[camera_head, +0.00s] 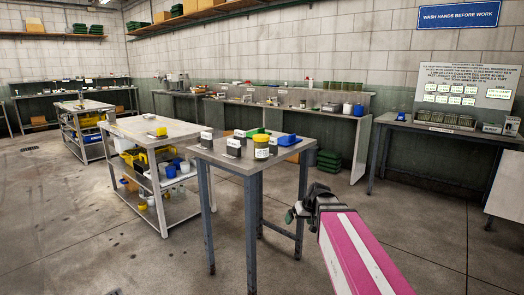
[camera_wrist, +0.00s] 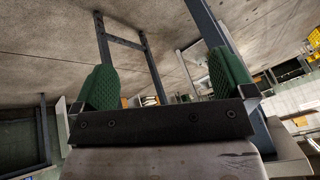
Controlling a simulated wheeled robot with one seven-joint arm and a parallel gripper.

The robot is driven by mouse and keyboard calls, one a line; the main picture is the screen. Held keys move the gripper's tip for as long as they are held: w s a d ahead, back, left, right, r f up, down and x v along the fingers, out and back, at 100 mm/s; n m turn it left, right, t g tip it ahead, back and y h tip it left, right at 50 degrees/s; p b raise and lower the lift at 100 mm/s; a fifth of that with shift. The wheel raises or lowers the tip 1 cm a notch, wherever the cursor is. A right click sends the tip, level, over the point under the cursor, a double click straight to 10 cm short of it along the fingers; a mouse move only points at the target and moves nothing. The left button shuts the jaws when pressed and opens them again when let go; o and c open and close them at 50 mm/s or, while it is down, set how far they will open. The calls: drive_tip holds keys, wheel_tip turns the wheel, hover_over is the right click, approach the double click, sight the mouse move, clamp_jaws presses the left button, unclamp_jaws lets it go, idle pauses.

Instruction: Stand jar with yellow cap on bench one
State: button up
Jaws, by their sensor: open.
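A jar with a yellow cap (camera_head: 261,147) stands upright near the front right edge of a tall grey table (camera_head: 222,157). My gripper (camera_head: 297,210) is in front of this table, to the right of the jar and lower in the picture, clear of both. In the wrist view my gripper (camera_wrist: 164,82) shows its two green finger pads wide apart with nothing between them. The wrist view shows floor and table legs, not the jar. I cannot tell which bench is bench one; no such label is readable.
Several dark blocks with white labels (camera_head: 233,147) and a blue bin (camera_head: 289,140) share the jar's table. A bench with a lower shelf (camera_head: 150,130) stands left of it. A long bench (camera_head: 300,108) lines the back wall. Floor at right (camera_head: 430,220) is clear.

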drive_tip(key=w+a+r+n+t+y, duration=0.1)
drive_tip(key=w+a+r+n+y, duration=0.15)
drive_tip(key=w+r, duration=0.4)
drive_tip(key=w+a+r+n+t+y, duration=0.1)
drive_tip(key=w+a+r+t, duration=0.15)
drive_tip(key=r, duration=0.65)
drive_tip(key=n+t+y, duration=0.2)
drive_tip(key=n+y, duration=0.1)
drive_tip(key=y, duration=0.1)
approach(262, 136)
drive_tip(key=shift+g+h, duration=0.25)
drive_tip(key=x, duration=0.6)
drive_tip(key=shift+w+d+r, duration=0.1)
drive_tip(key=x, duration=0.5)
drive_tip(key=shift+r, duration=0.2)
drive_tip(key=c, duration=1.5)
